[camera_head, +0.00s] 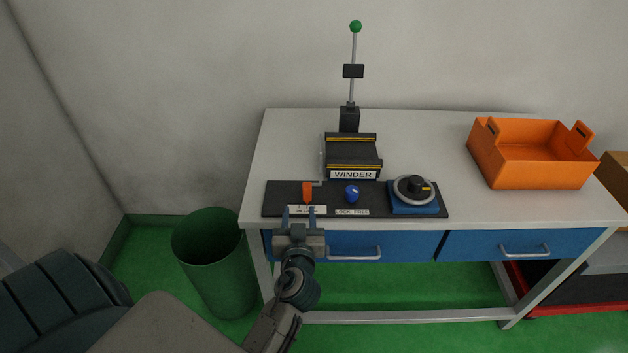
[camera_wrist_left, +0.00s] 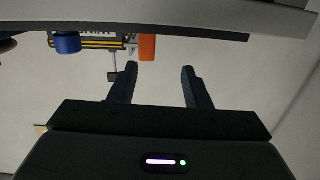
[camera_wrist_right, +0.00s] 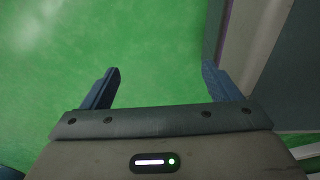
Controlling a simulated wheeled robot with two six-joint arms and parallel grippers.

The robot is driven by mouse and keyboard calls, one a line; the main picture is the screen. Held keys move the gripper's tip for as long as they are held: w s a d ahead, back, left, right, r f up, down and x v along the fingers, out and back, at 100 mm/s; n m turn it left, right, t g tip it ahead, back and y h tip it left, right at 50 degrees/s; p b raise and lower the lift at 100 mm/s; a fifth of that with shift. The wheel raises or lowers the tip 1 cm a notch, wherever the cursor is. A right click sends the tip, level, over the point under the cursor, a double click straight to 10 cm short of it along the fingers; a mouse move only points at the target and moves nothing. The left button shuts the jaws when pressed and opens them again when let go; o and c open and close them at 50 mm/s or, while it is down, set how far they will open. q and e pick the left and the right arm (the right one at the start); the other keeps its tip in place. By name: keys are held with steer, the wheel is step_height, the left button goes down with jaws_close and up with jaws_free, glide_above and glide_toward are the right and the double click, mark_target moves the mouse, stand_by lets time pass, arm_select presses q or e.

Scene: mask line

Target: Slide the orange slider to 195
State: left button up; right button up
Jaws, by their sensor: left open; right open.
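The orange slider (camera_head: 307,191) stands upright on the left part of the black control panel (camera_head: 271,205). A white label (camera_head: 306,210) lies in front of it, partly hidden by my left gripper; no number can be read. My left gripper (camera_head: 299,212) is open and empty, just in front of the slider, its fingers pointing at it. In the left wrist view the slider (camera_wrist_left: 147,48) shows beyond the left fingertip, apart from both fingers. My right gripper (camera_wrist_right: 160,75) is open and empty over the green floor, outside the head view.
A blue knob (camera_head: 352,194) and a round dial on a blue base (camera_head: 414,190) sit to the slider's right. Behind stands the winder (camera_head: 352,155) with a green-tipped rod. An orange crate (camera_head: 530,160) is at the table's right. A green bin (camera_head: 212,265) stands left of the table.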

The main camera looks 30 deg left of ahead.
mark_target(307, 215)
arm_select(q)
steer(key=shift+t, duration=0.5)
steer(key=w, duration=0.1)
steer(key=w+r+p, duration=0.1)
steer(key=w, duration=0.2)
steer(key=shift+a+r, duration=0.25)
steer(key=shift+r, duration=0.05)
steer(key=p+x, duration=0.1)
steer(key=x, duration=0.4)
steer(key=p+x, duration=0.1)
steer(key=x, duration=0.1)
steer(key=shift+w+a+f+p, duration=0.25)
steer(key=shift+w+p, duration=0.05)
steer(key=shift+p, duration=0.05)
arm_select(e)
steer(key=s+r, duration=0.2)
steer(key=shift+s, duration=0.4)
arm_select(q)
steer(key=shift+c, duration=0.2)
